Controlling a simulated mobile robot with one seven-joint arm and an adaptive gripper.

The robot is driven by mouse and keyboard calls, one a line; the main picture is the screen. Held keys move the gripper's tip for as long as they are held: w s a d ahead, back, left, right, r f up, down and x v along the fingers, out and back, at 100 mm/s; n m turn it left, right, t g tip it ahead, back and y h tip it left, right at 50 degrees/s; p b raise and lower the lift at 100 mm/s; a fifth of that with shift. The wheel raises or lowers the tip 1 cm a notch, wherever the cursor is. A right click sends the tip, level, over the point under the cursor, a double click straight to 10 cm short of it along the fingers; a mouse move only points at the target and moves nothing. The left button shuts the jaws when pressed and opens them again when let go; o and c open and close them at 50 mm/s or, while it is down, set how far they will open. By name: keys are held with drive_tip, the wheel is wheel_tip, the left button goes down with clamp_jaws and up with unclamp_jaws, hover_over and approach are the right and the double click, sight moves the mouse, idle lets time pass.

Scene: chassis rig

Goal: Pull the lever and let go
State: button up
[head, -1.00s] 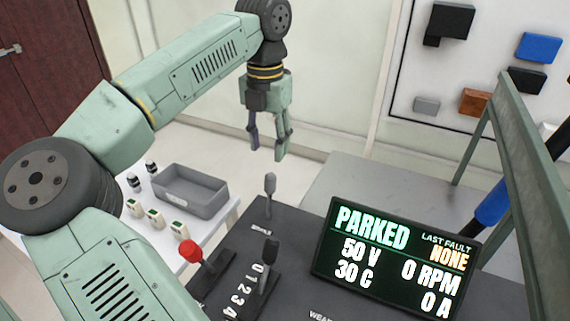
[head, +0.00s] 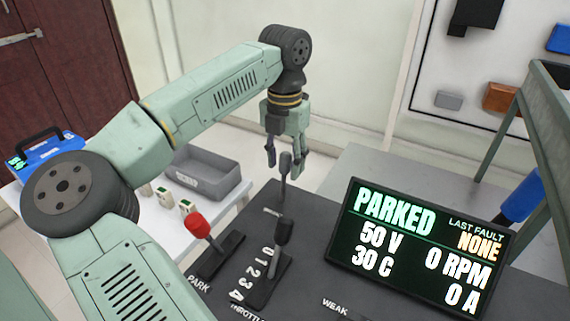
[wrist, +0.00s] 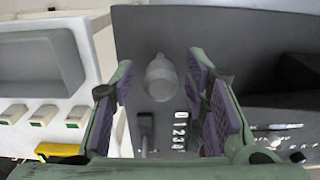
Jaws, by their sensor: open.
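A grey lever with a rounded paddle knob (head: 286,167) stands upright at the back of the dark console. In the wrist view, a pale rounded knob (wrist: 160,75) shows between my spread fingers, with a gap on both sides. My gripper (head: 283,150) is open and points down; its fingertips overlap the grey lever's top in the head view. It also shows in the wrist view (wrist: 162,88). A black-handled throttle lever (head: 284,231) stands nearer, beside the numbers 0 to 4. A red-knobbed lever (head: 197,224) stands left, by the word PARK.
A display (head: 417,247) on the console's right reads PARKED, 0 RPM, last fault NONE. A grey bin (head: 207,178) and small white-green blocks (head: 187,206) sit on the white table at left. A green frame post (head: 500,120) rises at right.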

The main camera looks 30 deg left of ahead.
drive_tip(key=shift+c, duration=0.4)
clamp_jaws()
idle(0.4)
